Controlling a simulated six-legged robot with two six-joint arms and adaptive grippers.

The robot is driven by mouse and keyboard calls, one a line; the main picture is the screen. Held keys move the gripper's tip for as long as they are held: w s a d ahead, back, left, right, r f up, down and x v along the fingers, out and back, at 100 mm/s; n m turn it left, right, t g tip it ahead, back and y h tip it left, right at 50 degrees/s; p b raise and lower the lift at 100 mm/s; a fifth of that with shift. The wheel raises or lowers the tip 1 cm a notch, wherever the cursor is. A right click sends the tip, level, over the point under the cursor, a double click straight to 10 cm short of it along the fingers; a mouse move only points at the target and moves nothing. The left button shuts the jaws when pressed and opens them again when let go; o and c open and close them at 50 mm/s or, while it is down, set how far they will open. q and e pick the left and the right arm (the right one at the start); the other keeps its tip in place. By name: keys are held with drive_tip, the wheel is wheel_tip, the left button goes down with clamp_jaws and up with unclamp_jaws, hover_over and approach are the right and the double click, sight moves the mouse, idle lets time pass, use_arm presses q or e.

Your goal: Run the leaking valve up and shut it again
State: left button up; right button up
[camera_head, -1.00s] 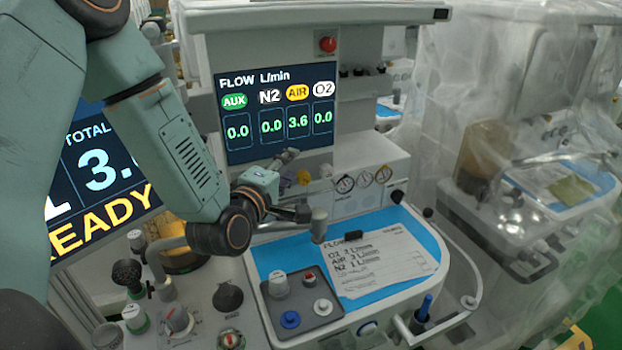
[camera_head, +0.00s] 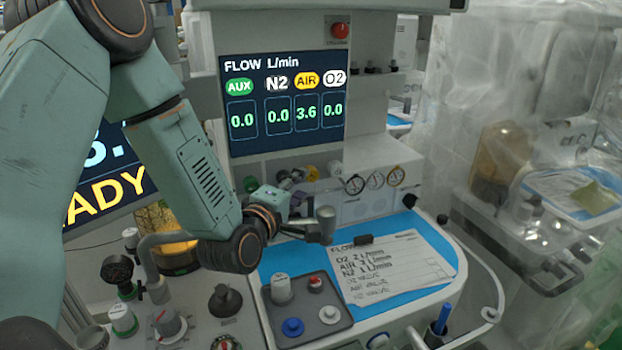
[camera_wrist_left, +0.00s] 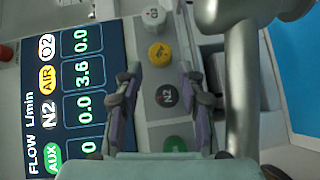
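The flow display (camera_head: 283,105) reads AUX 0.0, N2 0.0, AIR 3.6 and O2 0.0. Below it is a row of valve knobs. In the left wrist view they are the white O2 knob (camera_wrist_left: 153,15), yellow AIR knob (camera_wrist_left: 159,54), dark N2 knob (camera_wrist_left: 166,95) and green AUX knob (camera_wrist_left: 175,143). My left gripper (camera_wrist_left: 160,72) is open, its two fingers on either side of the row near the AIR and N2 knobs, with a gap to each. In the head view my left gripper (camera_head: 296,196) is in front of the row, partly hiding it. My right gripper is not in view.
A grey cylindrical fitting (camera_head: 325,225) stands close beside my left gripper. Below lie a blue mat (camera_head: 275,262), a written flow sheet (camera_head: 400,265) and a grey tray (camera_head: 335,322) with several knobs. A red button (camera_head: 340,30) is above the display. A plastic-draped cart stands right.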

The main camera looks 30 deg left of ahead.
sight(310, 177)
use_arm(q)
drive_tip(key=w, duration=0.6)
drive_tip(key=shift+w+a+f, duration=0.15)
drive_tip(key=shift+w+f, duration=0.15)
drive_tip(key=shift+w, duration=0.1)
drive_tip(key=shift+f, duration=0.1)
clamp_jaws()
